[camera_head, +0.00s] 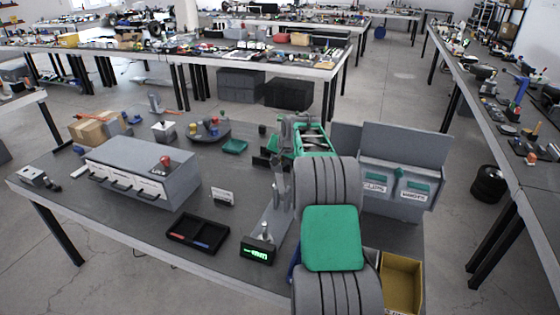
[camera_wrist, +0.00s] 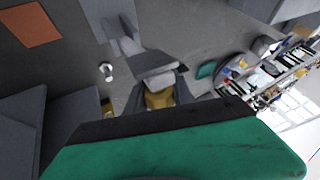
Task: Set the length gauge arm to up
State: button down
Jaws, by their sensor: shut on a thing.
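The length gauge (camera_head: 270,222) stands near the front of the table, with a lit green display (camera_head: 257,252) and a small metal post beside it. Its grey upright arm (camera_head: 279,190) rises from the far end of the base, next to my arm. In the wrist view, my gripper (camera_wrist: 158,88) is shut on a grey piece, which appears to be the gauge arm, with a yellow part between the fingers. The contact is partly hidden by the dark gripper body. In the head view, my own arm links cover part of the gauge's right side.
A grey drawer cabinet (camera_head: 145,172) stands left, a black tray (camera_head: 198,233) in front of it. Grey labelled bins (camera_head: 395,190) and a yellow-lined box (camera_head: 400,280) are right of my arm. A round turntable (camera_head: 209,130) and green dish (camera_head: 235,146) sit behind the gauge.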

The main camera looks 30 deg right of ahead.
jog(key=c, duration=1.1)
grip_release()
jog(key=b+v, duration=0.2)
jog(key=v, duration=0.5)
jog(key=shift+s+r, duration=0.2)
jog(key=shift+r, duration=0.05)
